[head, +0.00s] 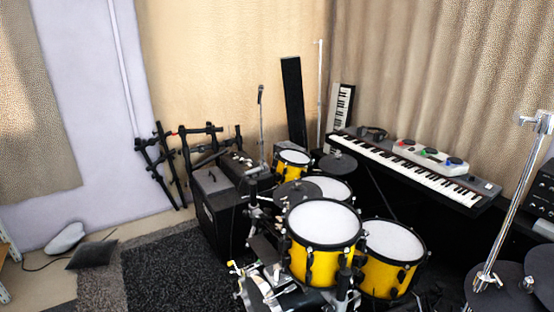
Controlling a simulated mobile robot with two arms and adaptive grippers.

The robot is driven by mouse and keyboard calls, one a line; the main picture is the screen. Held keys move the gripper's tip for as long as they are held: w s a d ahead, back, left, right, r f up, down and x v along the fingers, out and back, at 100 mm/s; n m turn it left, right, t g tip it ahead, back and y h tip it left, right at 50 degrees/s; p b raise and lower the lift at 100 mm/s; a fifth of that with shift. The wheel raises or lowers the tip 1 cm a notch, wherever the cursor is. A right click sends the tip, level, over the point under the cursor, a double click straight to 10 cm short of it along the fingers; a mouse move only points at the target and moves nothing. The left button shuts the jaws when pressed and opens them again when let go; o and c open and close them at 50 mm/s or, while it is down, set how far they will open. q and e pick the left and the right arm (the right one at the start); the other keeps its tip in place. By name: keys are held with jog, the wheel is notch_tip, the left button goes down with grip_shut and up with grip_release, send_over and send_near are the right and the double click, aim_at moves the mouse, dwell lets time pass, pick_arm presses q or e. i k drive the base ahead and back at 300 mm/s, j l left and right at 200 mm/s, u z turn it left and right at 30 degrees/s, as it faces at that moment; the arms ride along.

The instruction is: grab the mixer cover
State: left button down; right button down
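I cannot pick out a mixer cover for certain in the head view. A dark, flat, cushion-like piece (92,254) lies on the floor at the left, beside a pale grey rounded object (65,238). A dark box with what look like knobs or keys on its top (245,168) sits behind the black amplifier cabinet; I cannot tell whether it is a mixer or whether anything covers it. Neither of my grippers can be made out in this view.
A yellow drum kit (325,250) with stands and pedals fills the middle front. A keyboard (420,172) carrying a pad unit (430,155) stands behind it. A black amplifier (218,215) is left of the drums. The dark rug (165,275) is clear at front left.

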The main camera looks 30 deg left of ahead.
aim_at(213, 182)
jog(key=u, duration=1.45)
jog(key=i+j+u, duration=0.25)
jog(key=i, duration=0.4)
jog(key=i+u, duration=0.25)
jog(key=i, duration=0.35)
jog(key=i+z, duration=0.2)
jog(key=i, duration=0.35)
jog(key=i+j+z, duration=0.25)
jog(key=i, duration=0.25)
jog(key=i+j+z, duration=0.2)
jog(key=i, duration=0.35)
